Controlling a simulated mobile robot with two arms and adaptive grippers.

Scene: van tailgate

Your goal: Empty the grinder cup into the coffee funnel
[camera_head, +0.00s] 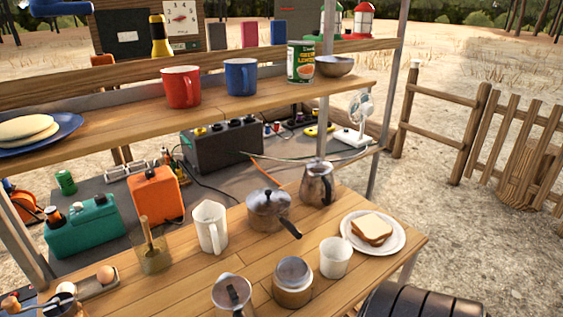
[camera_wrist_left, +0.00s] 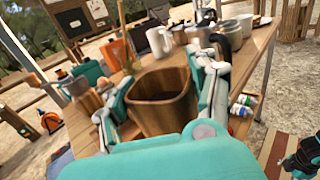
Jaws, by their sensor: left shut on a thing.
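A brown wood-look cup (camera_wrist_left: 162,112), which I take to be the grinder cup, fills the middle of the left wrist view. My left gripper (camera_wrist_left: 166,88) is shut on it, with a teal and grey finger on each side. Its mouth faces the camera and its inside is dark; I cannot tell how much is in it. In the head view, a round tan container with a metallic top (camera_head: 292,280) stands at the front of the table and may hold the coffee funnel. My right gripper (camera_wrist_left: 304,158) appears partly at the lower right of the wrist view; its fingers are unclear.
A shelf with mugs (camera_head: 181,87) runs above.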

